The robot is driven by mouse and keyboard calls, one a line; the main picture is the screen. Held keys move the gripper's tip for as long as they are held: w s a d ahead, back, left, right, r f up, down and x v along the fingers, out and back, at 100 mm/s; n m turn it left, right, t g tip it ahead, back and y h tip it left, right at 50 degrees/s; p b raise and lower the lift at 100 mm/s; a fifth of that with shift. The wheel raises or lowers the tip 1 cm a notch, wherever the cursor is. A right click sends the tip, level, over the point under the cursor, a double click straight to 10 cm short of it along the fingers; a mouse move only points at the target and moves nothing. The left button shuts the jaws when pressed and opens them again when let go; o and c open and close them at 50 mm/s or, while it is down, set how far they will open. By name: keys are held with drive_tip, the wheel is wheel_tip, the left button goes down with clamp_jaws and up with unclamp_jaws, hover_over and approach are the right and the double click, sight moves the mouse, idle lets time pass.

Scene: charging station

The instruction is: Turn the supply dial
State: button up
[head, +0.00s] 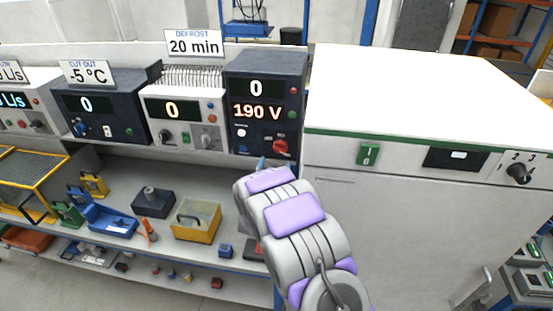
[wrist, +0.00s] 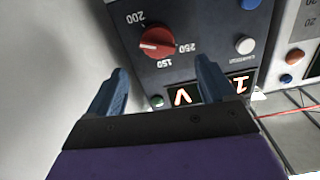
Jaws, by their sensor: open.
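The red dial (head: 280,146) sits low on the right of the dark supply unit (head: 240,90), whose displays read 0 and 190 V. In the wrist view the dial (wrist: 158,42) appears upside down, with marks 150, 200 and 250 around it. My gripper (head: 262,163) is just below and left of the dial in the head view. In the wrist view its two blue fingers (wrist: 160,75) are apart, with nothing between them. The dial lies beyond the fingertips and is not visibly touched.
A white cabinet (head: 400,220) with a green switch (head: 368,154) and a black knob (head: 518,173) stands at the right. Other control units (head: 185,115) line the shelf to the left. Trays and a yellow box (head: 196,222) sit on the lower shelf.

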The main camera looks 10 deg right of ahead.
drive_tip(key=v, duration=0.8)
drive_tip(key=shift+s+a+b, duration=0.2)
drive_tip(key=shift+s+b, duration=0.1)
drive_tip(key=shift+s, duration=0.05)
drive_tip(key=shift+a, duration=0.1)
